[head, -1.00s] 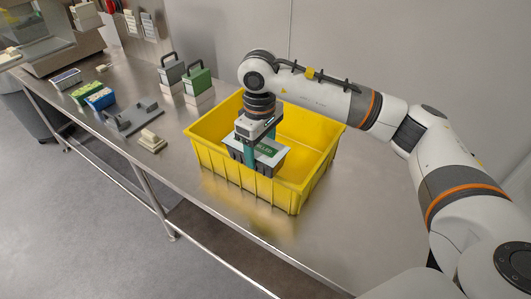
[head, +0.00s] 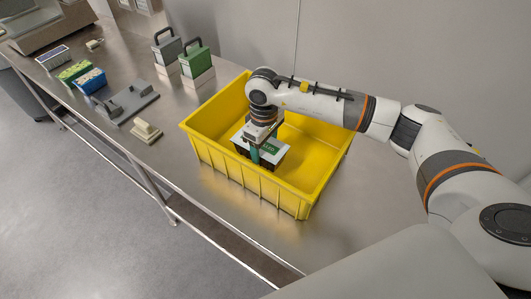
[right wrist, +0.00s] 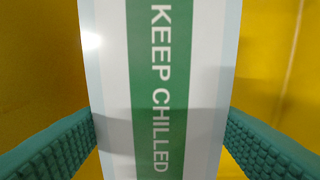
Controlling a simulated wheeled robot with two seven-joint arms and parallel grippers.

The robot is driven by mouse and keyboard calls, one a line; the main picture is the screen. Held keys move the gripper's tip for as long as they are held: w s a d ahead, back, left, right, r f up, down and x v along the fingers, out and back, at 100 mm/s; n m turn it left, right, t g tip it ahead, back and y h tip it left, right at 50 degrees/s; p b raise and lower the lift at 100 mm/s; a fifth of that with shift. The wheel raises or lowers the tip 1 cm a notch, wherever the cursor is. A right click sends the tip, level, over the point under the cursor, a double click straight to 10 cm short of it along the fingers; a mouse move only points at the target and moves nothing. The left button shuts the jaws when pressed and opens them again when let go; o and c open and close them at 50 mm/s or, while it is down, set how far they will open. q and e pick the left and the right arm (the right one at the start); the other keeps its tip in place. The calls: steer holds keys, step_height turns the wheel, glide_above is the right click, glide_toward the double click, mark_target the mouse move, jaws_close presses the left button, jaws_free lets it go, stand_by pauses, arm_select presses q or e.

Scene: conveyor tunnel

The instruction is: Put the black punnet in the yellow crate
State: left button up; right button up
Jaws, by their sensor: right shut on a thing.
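The black punnet (head: 277,148) has a white top with a green band; the right wrist view shows its label reading "KEEP CHILLED" (right wrist: 155,90). It is inside the yellow crate (head: 215,160), near the front-left wall. My right gripper (head: 257,156) points down into the crate and is shut on the punnet. Its teal fingers (right wrist: 160,128) stand on both sides of the label in the right wrist view. The front rim hides the punnet's underside, so I cannot tell if it touches the crate floor. My left gripper is not in view.
The crate stands on a steel table (head: 225,200). Left of it are a cream block (head: 146,131), a grey fixture (head: 128,102), a green-topped box (head: 196,62), a grey box (head: 168,48) and blue and green containers (head: 89,80). The crate's right half looks empty.

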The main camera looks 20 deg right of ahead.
mark_target(264, 146)
steer(key=shift+f, duration=0.6)
step_height(264, 146, down, 3)
steer(key=shift+f+p, duration=0.2)
steer(key=shift+p, duration=0.15)
steer(key=shift+f, duration=0.1)
steer(key=o, duration=1.4)
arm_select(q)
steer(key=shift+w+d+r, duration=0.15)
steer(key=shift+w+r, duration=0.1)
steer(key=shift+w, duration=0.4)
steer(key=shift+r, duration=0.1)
arm_select(e)
steer(key=shift+r, duration=0.3)
arm_select(q)
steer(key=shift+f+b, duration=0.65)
steer(key=shift+b, duration=0.1)
arm_select(e)
step_height(264, 146, up, 12)
steer(key=shift+f, duration=0.15)
